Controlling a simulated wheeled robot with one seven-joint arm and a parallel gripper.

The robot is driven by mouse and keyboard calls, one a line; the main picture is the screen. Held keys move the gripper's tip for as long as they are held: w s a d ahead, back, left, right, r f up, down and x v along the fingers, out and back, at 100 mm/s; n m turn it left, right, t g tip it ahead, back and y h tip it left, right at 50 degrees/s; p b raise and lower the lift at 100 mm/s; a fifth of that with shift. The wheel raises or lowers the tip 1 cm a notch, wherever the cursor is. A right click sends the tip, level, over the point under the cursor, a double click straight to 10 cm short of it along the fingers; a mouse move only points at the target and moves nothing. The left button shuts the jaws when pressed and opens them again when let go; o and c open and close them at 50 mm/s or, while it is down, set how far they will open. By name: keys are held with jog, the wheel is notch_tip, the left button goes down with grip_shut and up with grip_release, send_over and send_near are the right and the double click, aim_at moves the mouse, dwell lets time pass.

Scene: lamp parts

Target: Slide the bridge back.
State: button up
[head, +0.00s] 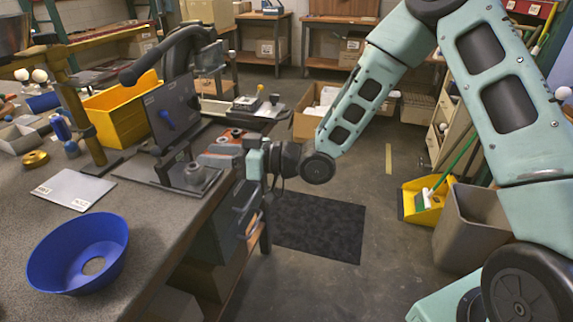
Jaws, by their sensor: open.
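A bench fixture stands on a dark base plate (150,170) near the bench's right edge. It has a dark upright panel (172,112) with a blue knob, a black curved arm above, and a grey round part (195,173) in front. An orange and grey block (228,146) is at the fixture's right side. It may be the bridge, but I cannot tell for sure. My gripper (243,158) is open at the block's right side, by the bench edge. Its fingertips are small and partly hidden, so I cannot tell whether they touch the block.
A blue bowl-shaped shade (80,252) and a pale plate (73,189) lie on the bench at left. A yellow bin (122,112) stands behind the fixture. A black mat (318,228) covers clear floor. A grey waste bin (470,228) stands at right.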

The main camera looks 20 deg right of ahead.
aim_at(160, 152)
jog(key=p+x, duration=0.1)
jog(key=x, duration=1.1)
jog(key=shift+a, duration=0.25)
jog(key=s+v, duration=0.1)
jog(key=v, duration=2.4)
jog(key=shift+s+a+p, duration=0.25)
jog(key=shift+p, duration=0.2)
jog(key=shift+o, duration=0.3)
jog(key=shift+w, duration=0.1)
